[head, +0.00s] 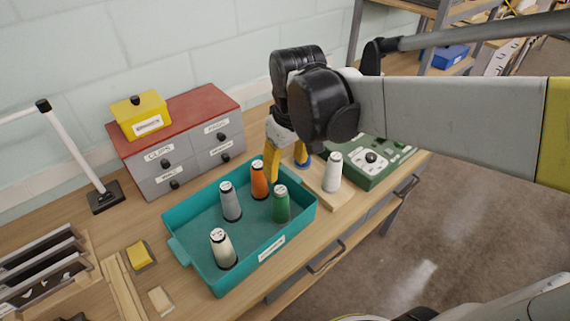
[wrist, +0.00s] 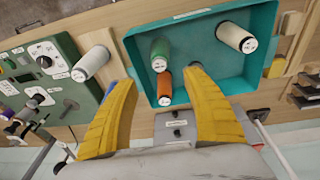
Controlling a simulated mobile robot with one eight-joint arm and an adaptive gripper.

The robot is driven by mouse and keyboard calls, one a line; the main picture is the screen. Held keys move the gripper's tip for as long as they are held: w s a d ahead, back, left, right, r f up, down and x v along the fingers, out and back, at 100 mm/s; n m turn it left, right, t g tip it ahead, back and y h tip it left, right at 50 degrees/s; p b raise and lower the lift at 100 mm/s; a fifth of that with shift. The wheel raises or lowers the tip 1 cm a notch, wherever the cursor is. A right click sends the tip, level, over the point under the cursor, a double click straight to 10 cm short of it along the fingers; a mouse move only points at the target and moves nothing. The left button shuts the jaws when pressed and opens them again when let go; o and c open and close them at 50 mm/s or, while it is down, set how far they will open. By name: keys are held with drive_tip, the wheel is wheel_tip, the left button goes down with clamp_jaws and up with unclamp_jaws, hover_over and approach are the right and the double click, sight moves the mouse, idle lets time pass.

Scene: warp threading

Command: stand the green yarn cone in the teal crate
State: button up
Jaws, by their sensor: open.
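The green yarn cone (head: 282,205) stands upright inside the teal crate (head: 217,283), near the crate's right wall. In the wrist view the green cone (wrist: 160,52) shows inside the teal crate (wrist: 262,90). My gripper (head: 287,172) is above the crate's back right edge, its yellow fingers spread and nothing between them. In the wrist view the open gripper (wrist: 162,76) has its fingers on either side of the orange and green cones' image, apart from the green cone.
Orange (head: 259,180), grey (head: 231,202) and cream (head: 222,249) cones also stand in the crate. A white cone (head: 332,172) stands on a wooden board right of it, with a partly hidden blue item (head: 304,161). A drawer cabinet (head: 190,150) stands behind; a green control box (head: 375,160) is right.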

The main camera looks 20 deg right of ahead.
drive_tip(key=s+r+m+t, duration=0.1)
drive_tip(key=s+m+t, duration=0.2)
drive_tip(key=s, duration=0.6)
drive_tip(key=shift+r+m+t, duration=0.25)
drive_tip(key=shift+m+t, duration=0.05)
drive_tip(key=shift+t, duration=0.8)
idle(0.8)
